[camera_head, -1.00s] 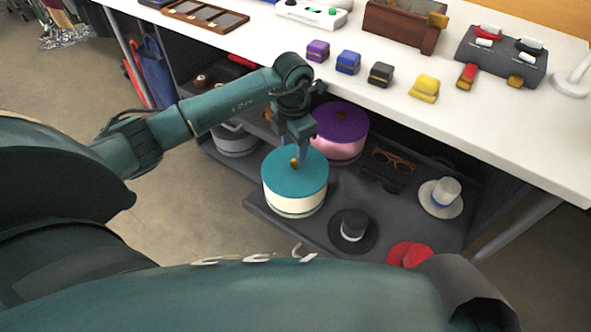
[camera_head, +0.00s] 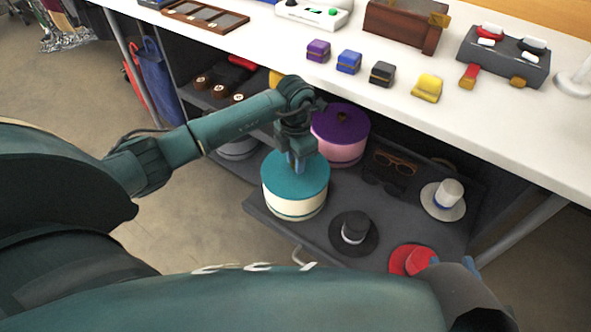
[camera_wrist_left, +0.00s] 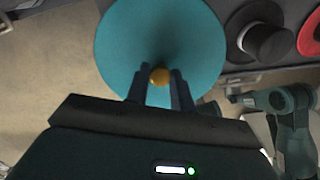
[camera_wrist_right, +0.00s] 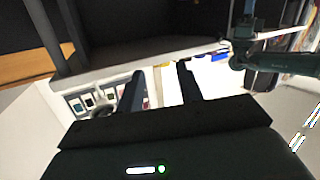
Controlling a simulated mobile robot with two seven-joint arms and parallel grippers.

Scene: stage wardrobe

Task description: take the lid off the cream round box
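The cream round box (camera_head: 290,205) stands on the grey lower shelf with its teal lid (camera_head: 313,175) on. The lid fills the upper middle of the left wrist view (camera_wrist_left: 120,45), with a small gold knob (camera_wrist_left: 159,76) at its centre. My left gripper (camera_head: 296,168) points down over the lid. In the left wrist view its two fingers (camera_wrist_left: 160,82) are apart, one on each side of the knob; I cannot tell if they touch it. In the head view the fingers hide the knob. My right gripper (camera_wrist_right: 162,78) is open and empty, away from the box.
A pink box with a purple lid (camera_head: 341,122) stands close behind. A black top hat (camera_head: 354,232), a red hat (camera_head: 408,260), a white hat (camera_head: 444,198) and glasses (camera_head: 394,162) lie to the right. The white tabletop (camera_head: 470,125) overhangs the shelf's back.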

